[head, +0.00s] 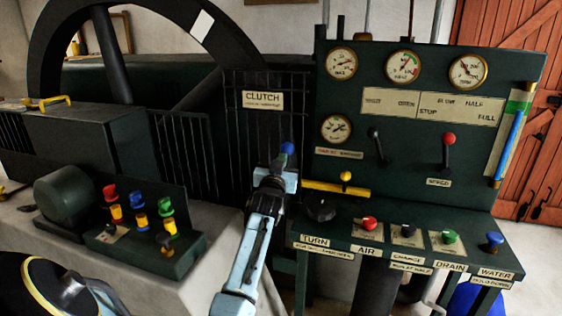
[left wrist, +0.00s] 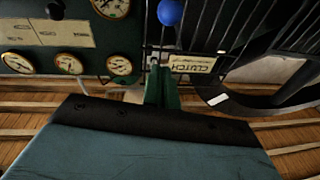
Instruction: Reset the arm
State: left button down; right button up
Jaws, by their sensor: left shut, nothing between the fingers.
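My left arm reaches up through the middle of the head view. My left gripper (head: 283,163) is shut and empty. Its tip lies just below a blue ball knob (head: 288,148) in front of the black bars, under the CLUTCH sign (head: 263,100). I cannot tell whether it touches the knob. The blue knob also shows at the top of the left wrist view (left wrist: 170,12), apart from the teal body that fills the bottom. The knob's lever is mostly hidden behind my gripper. My right gripper is not in view.
The green control panel (head: 343,107) with gauges stands right of my left arm. Its red-knobbed lever (head: 448,140), yellow handle (head: 336,188) and desk of coloured knobs (head: 369,223) stick out. A block of coloured handles (head: 138,235) stands left. A large black wheel (head: 62,30) is behind.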

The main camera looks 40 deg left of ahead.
pick_arm(q)
jog(key=shift+s+d, duration=0.2)
jog(key=shift+s, duration=0.15)
jog(key=shift+f, duration=0.1)
dwell(0.3)
